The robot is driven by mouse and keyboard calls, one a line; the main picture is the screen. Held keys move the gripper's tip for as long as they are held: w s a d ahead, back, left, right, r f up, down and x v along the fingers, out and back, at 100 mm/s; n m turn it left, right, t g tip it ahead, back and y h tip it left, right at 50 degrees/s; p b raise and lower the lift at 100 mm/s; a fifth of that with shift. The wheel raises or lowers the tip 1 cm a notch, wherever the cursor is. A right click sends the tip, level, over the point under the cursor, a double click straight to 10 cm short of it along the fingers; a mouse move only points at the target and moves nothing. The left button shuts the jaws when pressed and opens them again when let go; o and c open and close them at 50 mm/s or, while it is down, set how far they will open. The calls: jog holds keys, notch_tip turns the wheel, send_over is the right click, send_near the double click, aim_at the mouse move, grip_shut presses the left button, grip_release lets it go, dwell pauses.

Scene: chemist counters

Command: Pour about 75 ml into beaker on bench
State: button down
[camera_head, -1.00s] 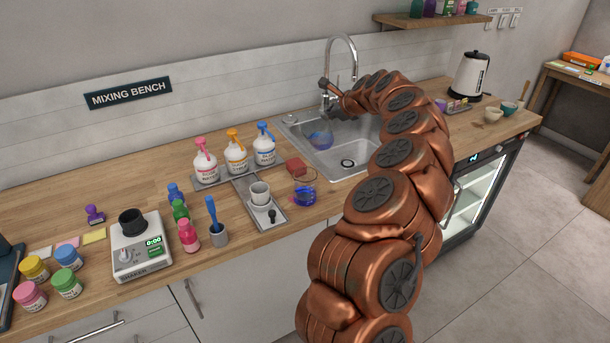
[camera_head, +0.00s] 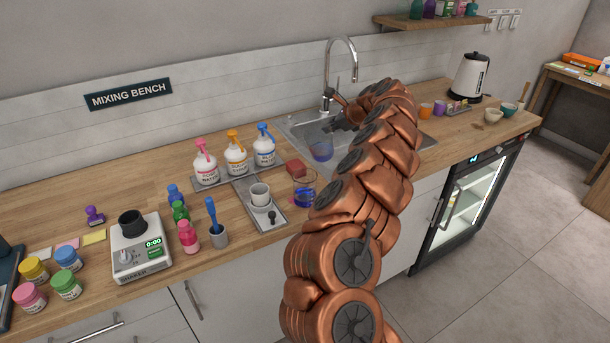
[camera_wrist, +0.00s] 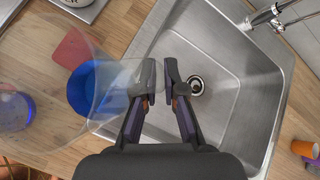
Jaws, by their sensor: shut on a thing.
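My gripper (camera_wrist: 161,82) is shut on the rim or wall of a clear beaker (camera_wrist: 118,72) with blue liquid (camera_wrist: 92,88). In the head view the held beaker (camera_head: 321,150) is over the near left part of the sink, and my gripper (camera_head: 345,123) is just above and right of it. Its exact tilt is hard to tell. The clear bench beaker (camera_head: 304,188) stands on the wooden counter left of the sink with blue liquid in its lower part. It shows at the left edge of the wrist view (camera_wrist: 14,112), apart from the held beaker. No stream shows between them.
A red sponge (camera_head: 296,166) lies behind the bench beaker. A tray with a white cup (camera_head: 260,194) is to its left. Pump bottles (camera_head: 236,158) stand behind. The tap (camera_head: 341,44) rises behind the sink (camera_wrist: 225,50). Small cups (camera_head: 426,109) stand right of the sink.

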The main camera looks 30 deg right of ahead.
jog(key=shift+d+f, duration=0.1)
jog(key=shift+f, duration=0.5)
jog(key=shift+s+d+f+m+g+y+p, duration=0.35)
jog(key=shift+f+y+p, duration=0.2)
jog(key=shift+f+p, duration=0.45)
jog(key=shift+s+d+f+m+g+y+p, duration=0.1)
jog(key=shift+d+f+m+g+y+p, duration=0.3)
jog(key=shift+p, duration=0.95)
jog(key=shift+s+d+f+m+g+y+p, duration=0.2)
jog(key=shift+d+f+y+p, duration=0.4)
jog(key=shift+f+p, duration=0.5)
jog(key=shift+s+p, duration=0.1)
jog(key=shift+p, duration=0.2)
jog(key=shift+y, duration=0.25)
